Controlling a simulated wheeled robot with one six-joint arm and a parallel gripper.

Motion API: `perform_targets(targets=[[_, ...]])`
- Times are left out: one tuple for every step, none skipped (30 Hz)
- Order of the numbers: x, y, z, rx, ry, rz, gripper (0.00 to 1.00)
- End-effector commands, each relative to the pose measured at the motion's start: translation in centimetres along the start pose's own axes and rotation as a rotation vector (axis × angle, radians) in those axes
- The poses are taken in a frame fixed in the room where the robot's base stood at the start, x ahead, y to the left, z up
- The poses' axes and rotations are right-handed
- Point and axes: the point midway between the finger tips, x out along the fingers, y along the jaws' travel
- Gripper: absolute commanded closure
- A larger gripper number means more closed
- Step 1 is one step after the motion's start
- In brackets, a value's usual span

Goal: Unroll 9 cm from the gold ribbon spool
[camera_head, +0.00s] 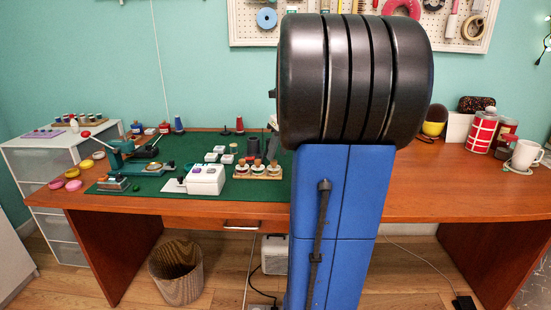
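A wooden stand (258,177) on the right part of the green mat holds a short row of small spools (257,169). They are too small for me to tell which one carries gold ribbon. My gripper is not visible; my own large black joint and blue arm link fill the middle of the view and hide what lies behind them. I cannot see any ribbon end drawn out from a spool.
The green mat (160,207) lies on the wooden desk (440,195). A white box-shaped device (205,180) stands left of the spool stand, and a green press (118,157) is farther left. Red tins (481,132) and a white mug (525,155) stand at right. The desk's right front is clear.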

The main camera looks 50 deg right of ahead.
Motion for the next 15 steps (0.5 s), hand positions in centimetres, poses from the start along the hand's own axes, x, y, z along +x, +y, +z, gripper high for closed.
perform_targets(targets=[[0.8, 0.1, 0.0, -0.001, 0.002, 0.002, 0.62], [1.2, 0.1, 0.0, -0.001, 0.002, 0.002, 0.62], [1.7, 0.0, 0.0, -0.001, 0.002, 0.002, 0.62], [2.1, 0.0, 0.0, -0.001, 0.001, 0.002, 0.62], [2.4, 0.0, 0.0, 0.0, 0.001, 0.001, 0.62], [2.7, 0.0, 0.0, 0.0, 0.001, 0.001, 0.62], [2.9, 0.0, 0.0, 0.0, 0.001, 0.001, 0.62], [3.1, 0.0, 0.0, 0.0, 0.001, 0.001, 0.62], [3.3, 0.0, 0.0, 0.0, 0.0, 0.001, 0.62], [3.4, 0.0, 0.0, 0.0, 0.0, 0.0, 0.62], [3.5, 0.0, 0.0, 0.0, 0.0, 0.0, 0.62], [3.5, 0.0, 0.0, 0.0, -0.001, 0.0, 0.62], [3.5, 0.0, 0.0, 0.0, -0.001, 0.0, 0.62], [3.6, 0.0, 0.0, 0.0, -0.001, -0.001, 0.62], [3.6, 0.0, 0.0, 0.0, -0.001, -0.001, 0.62]])
